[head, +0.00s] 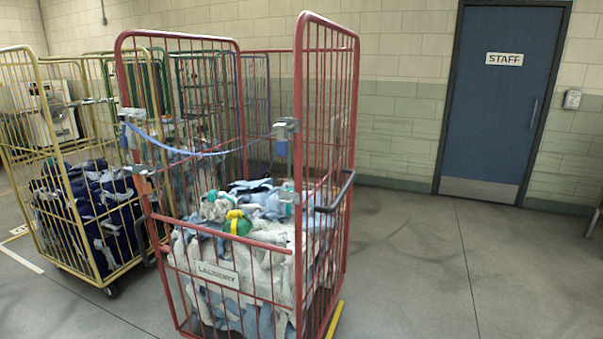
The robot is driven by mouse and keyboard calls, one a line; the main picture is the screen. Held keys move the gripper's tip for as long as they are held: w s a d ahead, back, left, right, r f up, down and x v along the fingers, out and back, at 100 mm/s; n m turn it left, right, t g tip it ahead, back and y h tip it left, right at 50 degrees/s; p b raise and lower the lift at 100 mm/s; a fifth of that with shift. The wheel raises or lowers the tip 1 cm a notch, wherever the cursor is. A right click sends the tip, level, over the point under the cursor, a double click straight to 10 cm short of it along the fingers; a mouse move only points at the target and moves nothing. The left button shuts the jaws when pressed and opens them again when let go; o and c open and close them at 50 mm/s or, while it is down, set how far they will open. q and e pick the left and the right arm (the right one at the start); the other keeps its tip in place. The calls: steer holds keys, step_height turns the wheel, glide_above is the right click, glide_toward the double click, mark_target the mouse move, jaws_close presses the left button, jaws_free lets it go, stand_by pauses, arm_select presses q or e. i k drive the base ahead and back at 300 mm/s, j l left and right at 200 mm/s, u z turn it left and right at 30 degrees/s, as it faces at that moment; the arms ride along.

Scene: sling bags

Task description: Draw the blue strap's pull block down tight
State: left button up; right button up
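A blue strap (190,152) runs across the open front of the red laundry cage (297,95) and sags in the middle. Its left end is at a grey fitting (131,116) on the left post, with a blue piece hanging below. Its right end reaches a grey buckle (285,130) on the right post. A small blue block (281,148) hangs just under that buckle; it looks like the pull block. Neither of my grippers is in view.
Lower fittings sit on the left post (143,184) and right post (288,194). The red cage holds crumpled laundry (250,260) behind a "LAUNDRY" sign (217,274). A yellow cage (72,200) stands at left. Floor (420,270) is clear at right, before a blue staff door (505,100).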

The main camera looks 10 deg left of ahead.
mark_target(123, 141)
steer(key=u, duration=1.3)
steer(key=i+j, duration=1.1)
steer(key=i+j+z, duration=0.15)
steer(key=i+j, duration=0.9)
steer(key=j, duration=0.1)
